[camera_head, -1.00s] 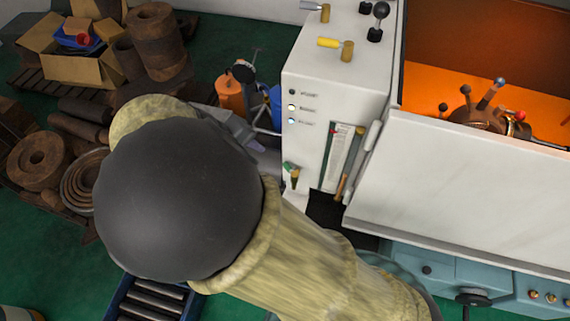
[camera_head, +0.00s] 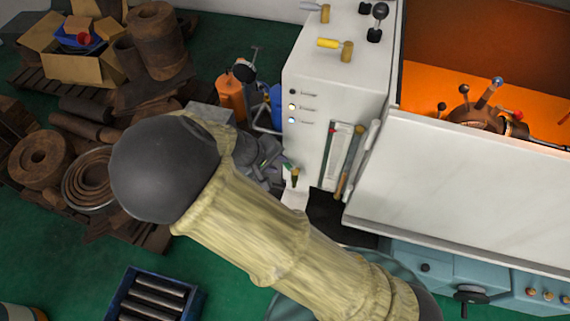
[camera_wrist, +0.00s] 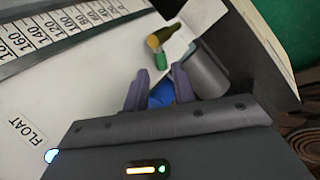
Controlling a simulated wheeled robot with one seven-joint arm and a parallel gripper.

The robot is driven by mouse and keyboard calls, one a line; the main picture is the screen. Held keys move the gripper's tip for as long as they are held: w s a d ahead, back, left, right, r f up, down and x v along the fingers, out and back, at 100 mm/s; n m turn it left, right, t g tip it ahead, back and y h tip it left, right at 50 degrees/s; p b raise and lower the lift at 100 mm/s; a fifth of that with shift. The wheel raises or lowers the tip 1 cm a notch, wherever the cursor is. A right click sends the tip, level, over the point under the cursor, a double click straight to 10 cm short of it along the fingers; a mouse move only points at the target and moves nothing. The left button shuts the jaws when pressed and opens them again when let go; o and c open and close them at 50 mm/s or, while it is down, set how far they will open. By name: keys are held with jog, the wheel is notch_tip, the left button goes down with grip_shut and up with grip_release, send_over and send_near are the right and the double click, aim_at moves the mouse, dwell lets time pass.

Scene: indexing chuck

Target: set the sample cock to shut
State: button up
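The sample cock (camera_head: 294,174) is a small brass fitting with a green handle, low on the white cabinet's front at its left edge. In the wrist view its green handle (camera_wrist: 180,82) shows in front of my gripper, with a yellow brass end (camera_wrist: 153,42) beside it. My gripper (camera_wrist: 168,64) is open, its two fingers apart on either side of the handle's near end. I cannot tell whether they touch it. In the head view my gripper (camera_head: 268,160) is just left of the cock, partly hidden by my arm.
The white cabinet (camera_head: 310,70) has other levers on top, including a yellow-handled valve (camera_head: 335,44). A scaled gauge (camera_head: 340,158) is right of the cock. An orange bottle (camera_head: 231,97) and rusty parts (camera_head: 37,158) stand left. A blue roller tray (camera_head: 150,298) is on the floor.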

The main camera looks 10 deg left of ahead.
aim_at(288, 167)
jog(key=x, duration=0.5)
jog(key=shift+f, duration=0.15)
jog(key=shift+d, duration=0.1)
grip_shut()
